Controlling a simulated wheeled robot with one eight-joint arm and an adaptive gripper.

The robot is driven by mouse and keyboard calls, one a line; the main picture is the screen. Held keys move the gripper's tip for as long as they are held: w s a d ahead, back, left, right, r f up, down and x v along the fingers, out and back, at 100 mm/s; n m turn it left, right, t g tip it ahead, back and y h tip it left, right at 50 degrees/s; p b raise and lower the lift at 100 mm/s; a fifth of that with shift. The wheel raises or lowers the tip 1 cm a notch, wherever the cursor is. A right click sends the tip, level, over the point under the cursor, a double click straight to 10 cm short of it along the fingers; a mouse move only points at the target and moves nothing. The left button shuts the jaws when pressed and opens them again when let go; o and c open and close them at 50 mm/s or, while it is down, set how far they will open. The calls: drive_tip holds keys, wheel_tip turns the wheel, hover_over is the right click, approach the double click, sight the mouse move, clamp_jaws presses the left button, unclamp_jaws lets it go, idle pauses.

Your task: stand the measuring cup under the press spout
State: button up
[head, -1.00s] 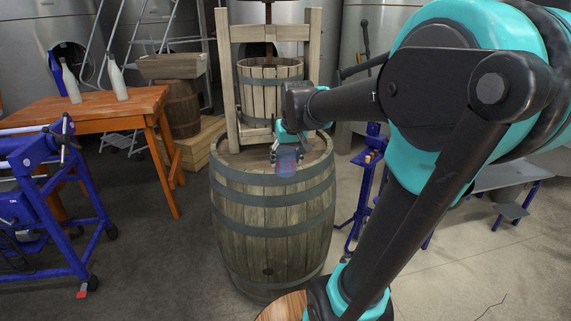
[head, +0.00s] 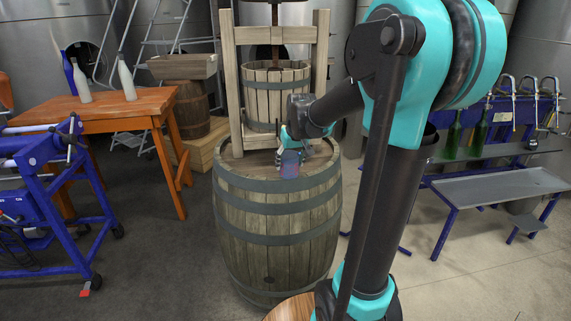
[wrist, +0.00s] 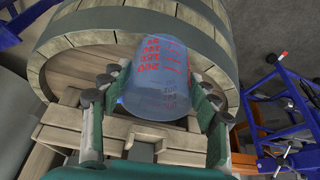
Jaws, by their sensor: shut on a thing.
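The measuring cup (wrist: 158,70) is clear bluish plastic with red markings. In the wrist view it sits between the two fingers of my gripper (wrist: 152,103), which is shut on it. In the head view the cup (head: 289,164) is held at the front of the press, over or on the barrel top (head: 240,168); I cannot tell if its base touches. The wooden press (head: 274,80) has a slatted basket and stands on the barrel. My gripper (head: 290,150) is just in front of the press base. The spout is not clearly visible, probably hidden by my arm.
A blue bottling stand (head: 492,185) with green bottles is at right. The floor between is clear.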

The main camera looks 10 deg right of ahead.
sight(286, 154)
drive_tip(key=w, duration=0.4)
drive_tip(key=shift+w+a, duration=0.35)
drive_tip(key=shift+w, duration=0.05)
drive_tip(key=shift+s+x, duration=0.2)
drive_tip(key=shift+x, duration=0.65)
drive_tip(key=shift+s+x, duration=0.15)
drive_tip(key=shift+x, duration=0.75)
drive_tip(key=shift+c, duration=0.5)
drive_tip(key=shift+f, duration=0.25)
drive_tip(key=o, duration=1.3)
drive_tip(key=shift+c, duration=0.2)
drive_tip(key=a+v, duration=0.1)
drive_tip(key=v, duration=1.1)
drive_tip(key=s+d+f, duration=0.1)
drive_tip(key=s+f, duration=0.9)
drive_tip(key=s, duration=0.3)
drive_tip(key=s+d+f+m, duration=0.1)
drive_tip(key=s+d+f, duration=0.1)
drive_tip(key=s+f, duration=0.8)
drive_tip(key=s, duration=0.2)
drive_tip(key=shift+s+d+f+m+h, duration=0.3)
drive_tip(key=shift+s+d, duration=0.05)
drive_tip(key=shift+s, duration=0.05)
